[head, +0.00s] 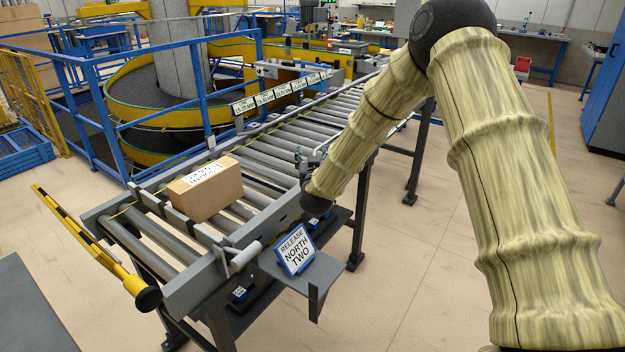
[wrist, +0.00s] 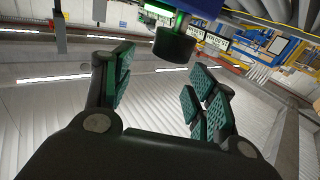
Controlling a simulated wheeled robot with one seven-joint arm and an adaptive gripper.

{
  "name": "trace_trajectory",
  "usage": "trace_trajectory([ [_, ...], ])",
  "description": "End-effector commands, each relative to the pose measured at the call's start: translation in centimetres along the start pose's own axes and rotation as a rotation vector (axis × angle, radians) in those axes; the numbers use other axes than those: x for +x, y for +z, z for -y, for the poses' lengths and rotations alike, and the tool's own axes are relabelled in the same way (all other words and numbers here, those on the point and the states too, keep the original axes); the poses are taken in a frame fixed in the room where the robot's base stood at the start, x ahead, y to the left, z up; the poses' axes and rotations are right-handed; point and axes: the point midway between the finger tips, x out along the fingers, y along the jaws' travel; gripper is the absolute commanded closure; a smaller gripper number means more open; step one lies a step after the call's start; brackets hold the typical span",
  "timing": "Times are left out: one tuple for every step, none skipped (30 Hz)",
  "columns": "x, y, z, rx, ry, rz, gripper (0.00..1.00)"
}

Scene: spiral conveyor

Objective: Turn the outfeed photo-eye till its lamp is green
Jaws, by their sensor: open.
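My gripper (wrist: 160,72) is open and empty in the wrist view, with green-padded fingers spread left and right. A dark round knob (wrist: 174,46) under a blue body (wrist: 203,6) is above the gap between the fingertips; I take this to be the photo-eye. It looks apart from both fingers. A green glow shows along the knob's upper left; whether it is the lamp itself I cannot tell. In the head view my arm reaches down to the conveyor's near side rail, and the photo-eye cannot be made out there.
A cardboard box (head: 206,190) sits on the roller conveyor (head: 290,150). A "RELEASE NORTH TWO" sign (head: 295,249) stands on a grey shelf at the near side. A yellow-and-black barrier arm (head: 85,240) is at the conveyor's end. The floor right of the conveyor is clear.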

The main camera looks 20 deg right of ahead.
Motion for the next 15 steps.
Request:
trace_trajectory([
  [0.0, -0.6, 0.0, 0.000, 0.000, -0.001, 0.43],
  [0.0, -0.8, 0.0, 0.000, 0.000, -0.001, 0.43],
  [0.0, -1.1, 0.0, 0.000, 0.000, -0.001, 0.43],
  [0.0, -1.4, 0.0, 0.000, 0.000, -0.001, 0.43],
  [0.0, -1.6, 0.0, 0.000, 0.000, 0.000, 0.43],
  [0.0, -1.9, 0.0, -0.001, 0.000, 0.000, 0.43],
  [0.0, -2.1, 0.0, -0.001, 0.000, 0.000, 0.43],
  [0.0, -2.3, 0.0, -0.001, -0.001, 0.000, 0.43],
  [0.0, -2.6, 0.0, -0.001, -0.001, 0.000, 0.43],
  [0.0, -2.8, 0.0, -0.001, 0.000, 0.000, 0.43],
  [0.0, -3.0, 0.0, -0.001, 0.000, 0.000, 0.43],
  [0.0, -3.4, 0.0, -0.001, 0.000, 0.000, 0.43],
  [0.0, -3.5, 0.0, -0.001, 0.000, 0.001, 0.43],
  [0.0, -3.7, 0.0, -0.001, 0.000, 0.001, 0.43],
  [0.0, -3.8, 0.0, -0.001, 0.000, 0.001, 0.43],
])
